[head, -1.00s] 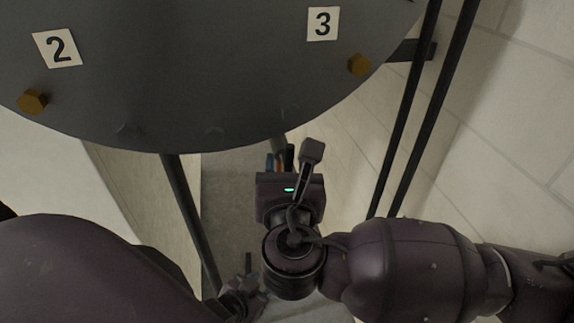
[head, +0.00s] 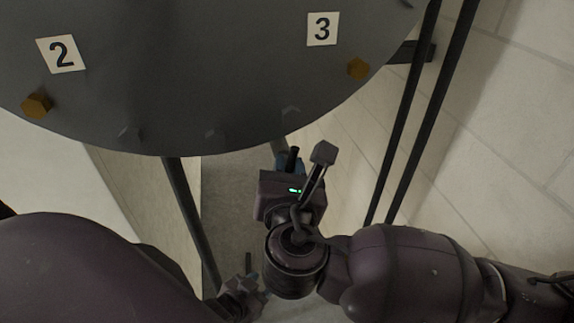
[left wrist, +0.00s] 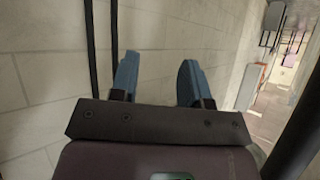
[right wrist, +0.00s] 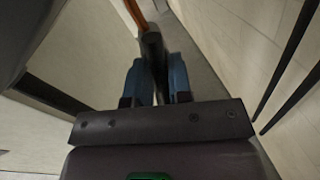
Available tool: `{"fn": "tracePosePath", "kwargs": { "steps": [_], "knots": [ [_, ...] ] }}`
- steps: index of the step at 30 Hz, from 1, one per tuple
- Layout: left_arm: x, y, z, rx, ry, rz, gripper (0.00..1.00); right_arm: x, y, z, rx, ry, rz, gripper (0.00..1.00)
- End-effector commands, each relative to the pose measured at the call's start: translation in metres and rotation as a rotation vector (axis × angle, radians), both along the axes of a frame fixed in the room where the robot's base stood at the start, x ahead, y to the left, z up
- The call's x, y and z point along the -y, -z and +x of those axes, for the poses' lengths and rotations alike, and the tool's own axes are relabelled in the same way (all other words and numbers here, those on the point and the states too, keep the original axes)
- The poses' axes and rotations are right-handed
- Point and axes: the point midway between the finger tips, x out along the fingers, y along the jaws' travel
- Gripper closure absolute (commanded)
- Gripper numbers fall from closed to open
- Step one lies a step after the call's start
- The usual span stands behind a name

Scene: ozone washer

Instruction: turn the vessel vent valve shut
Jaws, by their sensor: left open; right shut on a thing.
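My right gripper (head: 291,165) is below the rim of the big grey vessel, its blue fingers partly hidden by its own body. In the right wrist view the fingers (right wrist: 157,78) are shut on a black bar, which I take as the vent valve handle (right wrist: 152,45). An orange part (right wrist: 135,12) runs up and left from the bar's end. The bar's dark tip shows beside the fingers in the head view (head: 294,153). The valve body is hidden. My left gripper (head: 250,280) is low in the head view; in the left wrist view its fingers (left wrist: 158,80) are apart and empty.
The grey vessel (head: 200,75) with labels 2 and 3 and brass hex fittings (head: 358,69) hangs over the work area. A dark leg (head: 190,215) stands left of my right gripper. Two black pipes (head: 408,130) run along the pale block wall at right.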

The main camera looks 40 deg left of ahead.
Motion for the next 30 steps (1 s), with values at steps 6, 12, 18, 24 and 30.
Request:
{"fn": "tracePosePath", "kwargs": {
  "steps": [6,12,18,24,30],
  "knots": [
    [0.000,-0.011,0.002,0.006,0.001,0.000,0.57,0.001,0.000,0.000,-0.152,0.003,0.123,1.00],
    [0.001,-0.021,0.005,0.012,0.002,0.000,0.57,0.001,0.000,0.001,-0.297,0.003,0.247,1.00],
    [0.001,-0.027,0.005,0.012,0.002,-0.001,0.57,0.001,-0.001,0.001,-0.442,0.003,0.371,1.00],
    [0.000,-0.031,0.001,0.002,0.000,-0.001,0.57,0.002,0.000,0.001,-0.587,0.003,0.494,1.00],
    [-0.001,-0.033,-0.006,-0.015,-0.005,-0.001,0.57,0.002,0.000,0.002,-0.728,0.003,0.616,1.00]
  ]
}}
